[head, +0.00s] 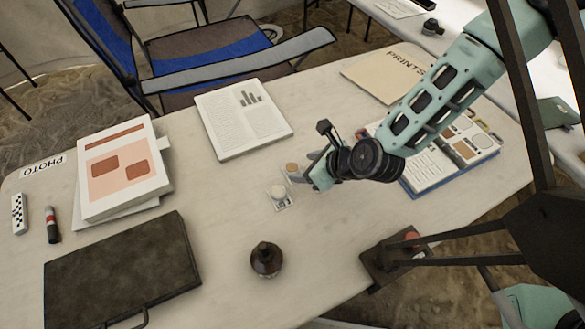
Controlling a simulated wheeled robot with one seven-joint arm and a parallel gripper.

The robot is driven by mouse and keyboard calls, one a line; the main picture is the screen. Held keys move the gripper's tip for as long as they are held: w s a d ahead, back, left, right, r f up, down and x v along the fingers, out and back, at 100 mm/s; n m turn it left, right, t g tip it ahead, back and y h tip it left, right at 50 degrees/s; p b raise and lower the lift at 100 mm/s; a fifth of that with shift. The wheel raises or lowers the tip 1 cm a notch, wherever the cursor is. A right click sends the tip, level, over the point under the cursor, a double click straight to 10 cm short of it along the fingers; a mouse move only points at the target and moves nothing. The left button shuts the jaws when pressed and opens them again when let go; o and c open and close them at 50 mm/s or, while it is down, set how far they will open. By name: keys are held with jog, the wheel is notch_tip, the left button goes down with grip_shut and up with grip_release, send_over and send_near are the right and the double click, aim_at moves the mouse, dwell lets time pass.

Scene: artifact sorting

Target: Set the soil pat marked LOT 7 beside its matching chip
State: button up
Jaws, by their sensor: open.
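A small pale, rounded lump (278,191) sits on the table, on or against a small white card (284,204) whose marks are too small to read. A small orange-brown patch (292,168) shows just behind it, close to my gripper, partly hidden. I cannot tell which of these is the LOT 7 pat. A blue-edged chart book (452,168) with brown and pale colour patches lies to the right, partly covered by my arm; which chip matches is not readable. My gripper (312,157) is open, low over the table, right of the pale lump. Nothing shows held in it.
A dark brown bottle (266,259) stands in front of the pale lump. A dark case (123,275) lies front left, with stacked papers (124,172) behind it. A printed sheet (241,119) and a PRINTS folder (384,71) lie farther back. The table between papers and bottle is clear.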

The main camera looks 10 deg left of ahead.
aim_at(294, 169)
jog(key=x, duration=0.4)
jog(key=shift+f+p, duration=0.15)
jog(key=shift+p, duration=0.2)
jog(key=shift+s, duration=0.1)
jog(key=c, duration=1.1)
jog(key=shift+c, duration=0.2)
